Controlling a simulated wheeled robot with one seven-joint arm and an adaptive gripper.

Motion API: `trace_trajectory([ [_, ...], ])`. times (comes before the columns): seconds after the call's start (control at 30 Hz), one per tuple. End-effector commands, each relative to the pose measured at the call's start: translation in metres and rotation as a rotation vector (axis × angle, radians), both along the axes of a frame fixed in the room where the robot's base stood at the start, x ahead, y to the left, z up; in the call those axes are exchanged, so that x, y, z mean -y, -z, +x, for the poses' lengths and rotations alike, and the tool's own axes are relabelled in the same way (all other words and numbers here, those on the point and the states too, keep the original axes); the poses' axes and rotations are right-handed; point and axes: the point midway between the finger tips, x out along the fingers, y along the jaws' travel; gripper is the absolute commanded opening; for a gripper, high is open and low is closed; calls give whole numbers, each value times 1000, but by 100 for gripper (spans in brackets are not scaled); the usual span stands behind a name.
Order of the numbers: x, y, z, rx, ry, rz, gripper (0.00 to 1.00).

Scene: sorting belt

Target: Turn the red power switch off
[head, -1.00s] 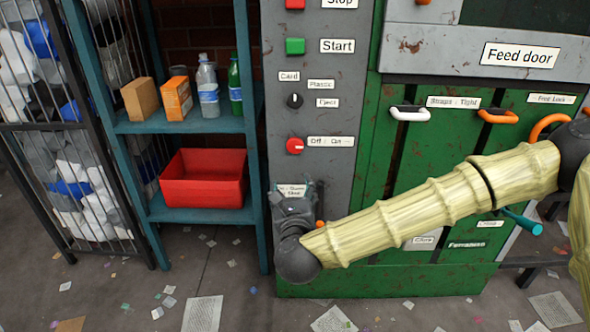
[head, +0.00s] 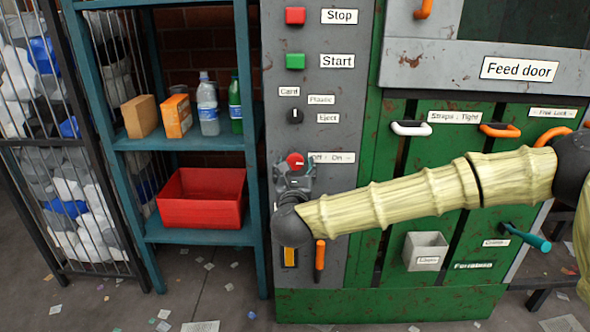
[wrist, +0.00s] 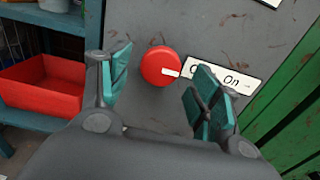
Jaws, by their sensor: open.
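The red power switch (head: 296,160) is a round red knob with a white pointer mark on the grey control panel, beside its "Off : On" label (head: 331,158). In the wrist view the red knob (wrist: 160,66) lies beyond and between my fingertips, its white mark pointing right toward the label. My gripper (wrist: 158,88) is open, with teal finger pads either side of the knob's line and nothing between them. In the head view my gripper (head: 294,180) is just below the knob and partly covers its lower edge. I cannot tell whether a finger touches it.
Above the switch are a black selector knob (head: 295,116), a green Start button (head: 295,62) and a red Stop button (head: 295,16). A teal shelf (head: 185,143) with a red bin (head: 203,197) stands left. An orange handle (head: 320,254) hangs below my wrist.

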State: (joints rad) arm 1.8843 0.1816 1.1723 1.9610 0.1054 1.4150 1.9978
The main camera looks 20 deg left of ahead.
Motion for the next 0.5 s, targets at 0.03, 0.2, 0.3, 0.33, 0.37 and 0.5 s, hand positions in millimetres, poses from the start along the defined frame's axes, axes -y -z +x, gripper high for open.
trace_trajectory([
  [0.03,-2,0,5,1,0,0,64],
  [0.2,-4,0,12,0,0,0,64],
  [0.3,-4,0,13,0,-1,0,64],
  [0.33,-4,0,13,0,-1,0,64],
  [0.37,-4,0,13,0,-1,0,64],
  [0.5,-4,0,13,0,-1,0,62],
])
